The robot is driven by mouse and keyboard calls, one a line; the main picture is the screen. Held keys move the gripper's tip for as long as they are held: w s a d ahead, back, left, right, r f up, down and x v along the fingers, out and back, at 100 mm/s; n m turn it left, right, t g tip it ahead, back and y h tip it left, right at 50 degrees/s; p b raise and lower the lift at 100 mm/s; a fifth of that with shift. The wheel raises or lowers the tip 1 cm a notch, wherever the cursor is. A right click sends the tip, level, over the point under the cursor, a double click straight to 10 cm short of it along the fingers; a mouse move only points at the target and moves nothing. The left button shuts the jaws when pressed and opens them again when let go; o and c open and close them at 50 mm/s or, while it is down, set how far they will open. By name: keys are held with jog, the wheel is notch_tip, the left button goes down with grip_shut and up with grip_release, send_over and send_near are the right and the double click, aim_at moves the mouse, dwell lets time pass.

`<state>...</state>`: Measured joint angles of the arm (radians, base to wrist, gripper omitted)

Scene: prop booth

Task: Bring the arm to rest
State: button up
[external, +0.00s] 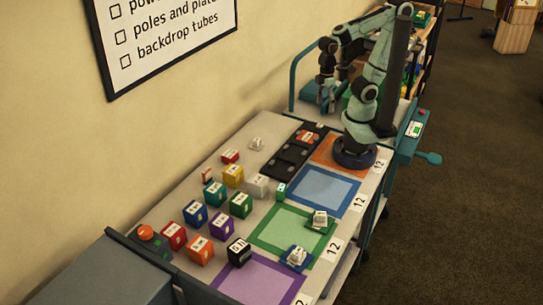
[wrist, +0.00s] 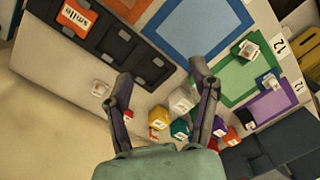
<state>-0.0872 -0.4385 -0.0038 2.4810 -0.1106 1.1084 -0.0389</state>
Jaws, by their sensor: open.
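My arm rises from its round base at the far end of the white table (external: 262,128) and is folded up and back. My gripper (external: 328,100) hangs high at the table's far end, beside the wall. In the wrist view my gripper (wrist: 163,75) has its two fingers spread wide with nothing between them. The blocks seen past the fingertips, among them a white block (wrist: 182,101) and a yellow block (wrist: 158,117), lie well below on the table and are not touched.
Several coloured blocks, including a blue one (external: 195,213), stand on the table's left part. A black tray (external: 288,160) holds an orange piece labelled "smile" (wrist: 78,17). Blue (external: 322,190), green (external: 265,235) and purple (external: 225,282) framed areas lie along the right side. A wall runs along the left.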

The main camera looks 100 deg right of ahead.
jog(key=s, duration=0.1)
jog(key=s+d+m, duration=0.1)
jog(key=shift+s+d+f, duration=0.15)
jog(key=shift+s, duration=0.25)
